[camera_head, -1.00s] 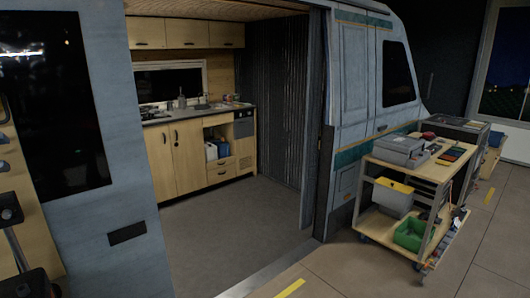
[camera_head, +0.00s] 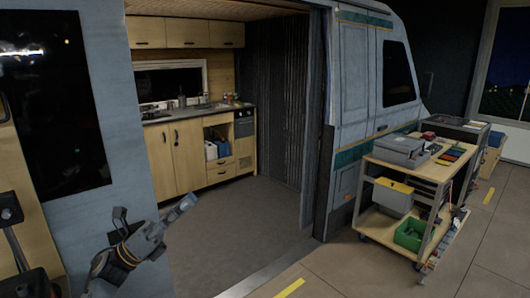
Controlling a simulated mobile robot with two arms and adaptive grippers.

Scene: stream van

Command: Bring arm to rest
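My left gripper (camera_head: 182,208) is in the lower left of the head view, with my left arm (camera_head: 128,250) behind it. It points up and to the right, in front of the van's open side doorway. No object shows at its tip. The fingers are too small and too edge-on to tell whether they are open or shut. My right gripper is not in view.
The blue-grey van (camera_head: 365,85) has an open doorway with a clear grey floor (camera_head: 235,220) and a kitchen unit (camera_head: 175,160). A wheeled tool cart (camera_head: 432,171) stands at the right, holding a green bin (camera_head: 409,235). Floor between cart and doorway is clear.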

